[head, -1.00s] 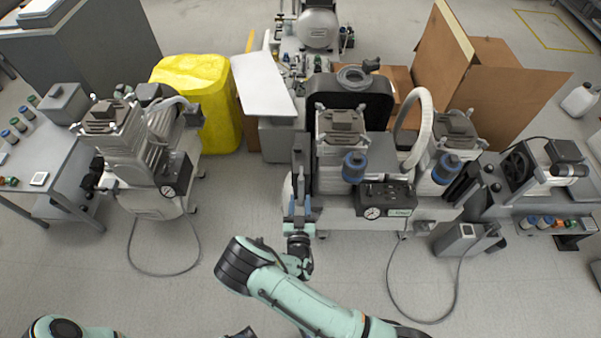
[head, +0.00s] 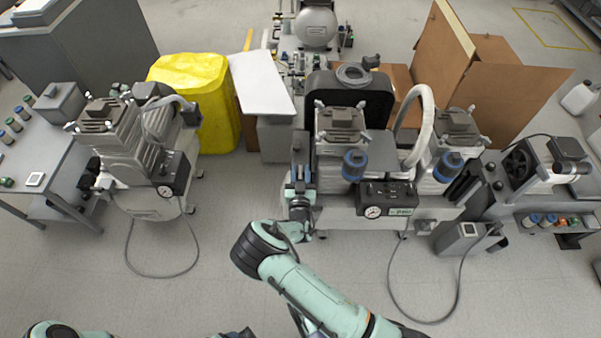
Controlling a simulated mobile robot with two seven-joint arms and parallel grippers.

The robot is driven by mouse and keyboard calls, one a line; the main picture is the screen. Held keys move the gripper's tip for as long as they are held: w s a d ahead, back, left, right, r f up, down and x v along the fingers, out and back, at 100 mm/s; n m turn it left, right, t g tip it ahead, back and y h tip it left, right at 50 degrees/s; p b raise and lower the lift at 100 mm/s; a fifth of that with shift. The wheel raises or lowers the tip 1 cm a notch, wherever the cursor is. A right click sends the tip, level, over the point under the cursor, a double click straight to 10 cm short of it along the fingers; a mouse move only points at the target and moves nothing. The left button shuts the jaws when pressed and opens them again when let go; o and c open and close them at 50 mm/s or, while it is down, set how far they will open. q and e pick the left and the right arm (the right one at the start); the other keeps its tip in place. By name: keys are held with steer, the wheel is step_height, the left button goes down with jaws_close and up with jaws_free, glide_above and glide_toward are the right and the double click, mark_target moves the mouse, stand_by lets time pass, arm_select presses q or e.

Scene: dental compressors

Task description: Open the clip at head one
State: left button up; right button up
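The twin-head compressor (head: 335,213) stands right of centre. Its left head (head: 341,122) and right head (head: 457,125) each have a blue-capped cylinder in front. Which one is head one is not marked legibly, and I cannot make out a clip. My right gripper (head: 300,178) is at the compressor's left end, just left of and below the left head. Its two fingers point away from me and look apart, with nothing visibly held. Whether they touch the compressor I cannot tell. My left gripper (head: 236,333) barely shows as a dark part at the bottom edge; its fingers are hidden.
A single compressor (head: 145,160) stands at left, with a hose looping on the floor. A grey bench unit (head: 545,195) is at right. The floor between the compressors is clear.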

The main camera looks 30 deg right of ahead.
jaws_close()
